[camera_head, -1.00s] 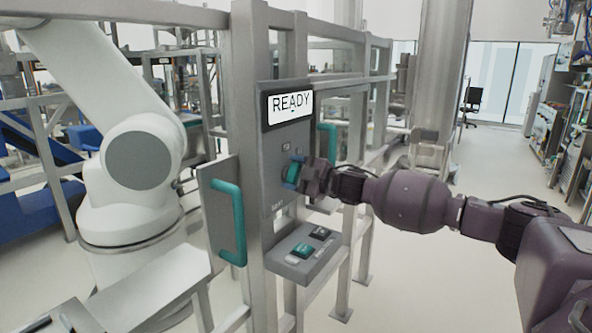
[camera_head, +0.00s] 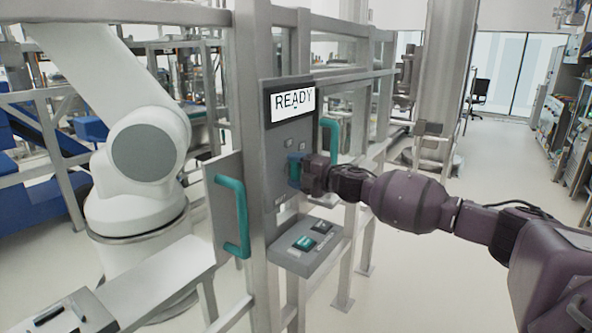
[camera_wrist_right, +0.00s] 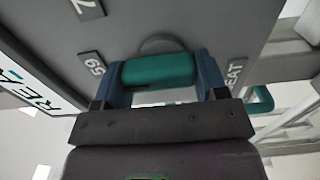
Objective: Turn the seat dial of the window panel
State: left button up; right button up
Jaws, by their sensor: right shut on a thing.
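The window panel (camera_head: 287,135) is a grey upright plate on a metal frame, with a white screen (camera_head: 293,102) reading "READY". The seat dial (camera_wrist_right: 158,70) is a teal knob on the panel, beside a "SEAT" label (camera_wrist_right: 235,73) in the right wrist view. My right gripper (camera_head: 297,171) is at the panel. In the right wrist view its two blue fingers (camera_wrist_right: 160,80) stand on either side of the dial and are shut on it. In the head view the gripper mostly hides the dial. My left gripper is not in view.
Teal handles stand left (camera_head: 232,217) and right (camera_head: 330,140) of the panel. A small button box (camera_head: 308,243) juts out below it. A white robot arm (camera_head: 140,160) stands behind the frame at left.

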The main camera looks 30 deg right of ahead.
jog(key=shift+f, duration=0.1)
jog(key=o, duration=0.9)
jog(key=shift+o, duration=0.2)
jog(key=v, duration=1)
jog(key=shift+s+d, duration=0.15)
jog(key=shift+s, duration=0.25)
